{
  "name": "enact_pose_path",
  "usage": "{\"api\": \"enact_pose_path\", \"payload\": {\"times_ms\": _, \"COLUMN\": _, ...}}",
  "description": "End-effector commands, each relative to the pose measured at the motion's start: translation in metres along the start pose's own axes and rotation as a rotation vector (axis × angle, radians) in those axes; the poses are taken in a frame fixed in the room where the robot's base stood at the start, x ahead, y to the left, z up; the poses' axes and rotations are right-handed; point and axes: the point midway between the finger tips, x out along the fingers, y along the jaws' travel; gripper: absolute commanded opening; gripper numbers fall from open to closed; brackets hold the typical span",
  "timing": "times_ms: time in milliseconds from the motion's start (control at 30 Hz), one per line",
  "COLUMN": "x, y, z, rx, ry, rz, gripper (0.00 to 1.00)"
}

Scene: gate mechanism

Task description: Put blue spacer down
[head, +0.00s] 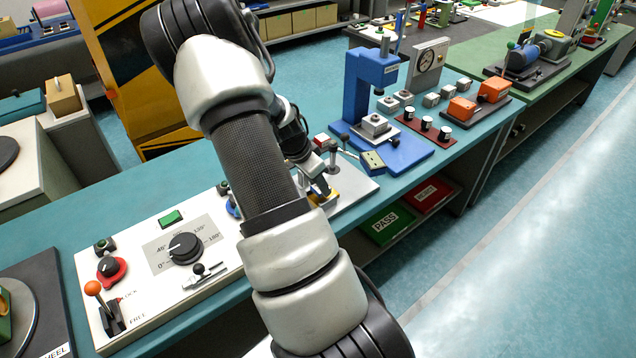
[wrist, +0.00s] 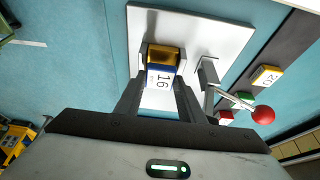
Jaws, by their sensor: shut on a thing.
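The blue spacer (wrist: 161,77), with a white face marked "16", sits between the fingers of my gripper (wrist: 160,88) in the wrist view. My gripper is shut on it. A yellow-orange block (wrist: 163,56) lies just beyond the spacer, over the white plate (wrist: 208,27). I cannot tell whether the spacer touches the block or the plate. In the head view my arm hides much of the gripper and the held spacer.
A lever with a red ball (wrist: 263,115) stands close right of my gripper in the wrist view, near a yellow piece marked "20" (wrist: 267,77). In the head view, a blue press (head: 372,85) stands right of my arm and a dial panel (head: 160,255) left.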

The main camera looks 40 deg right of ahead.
Motion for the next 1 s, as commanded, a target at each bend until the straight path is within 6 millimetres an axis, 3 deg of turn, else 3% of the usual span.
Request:
{"api": "enact_pose_path", "payload": {"times_ms": 333, "x": 0.007, "y": 0.0, "z": 0.003, "rx": 0.0, "ry": 0.0, "rz": 0.0, "gripper": 0.08}}
{"api": "enact_pose_path", "payload": {"times_ms": 367, "x": 0.007, "y": 0.0, "z": 0.003, "rx": 0.0, "ry": 0.0, "rz": 0.0, "gripper": 0.39}}
{"api": "enact_pose_path", "payload": {"times_ms": 400, "x": 0.007, "y": 0.0, "z": 0.003, "rx": 0.0, "ry": 0.0, "rz": 0.0, "gripper": 0.43}}
{"api": "enact_pose_path", "payload": {"times_ms": 767, "x": 0.001, "y": 0.0, "z": 0.0, "rx": 0.0, "ry": 0.0, "rz": 0.0, "gripper": 0.43}}
{"api": "enact_pose_path", "payload": {"times_ms": 900, "x": -0.013, "y": -0.002, "z": -0.002, "rx": -0.001, "ry": 0.001, "rz": -0.004, "gripper": 0.43}}
{"api": "enact_pose_path", "payload": {"times_ms": 1000, "x": -0.035, "y": -0.002, "z": -0.001, "rx": -0.002, "ry": 0.001, "rz": -0.007, "gripper": 0.43}}
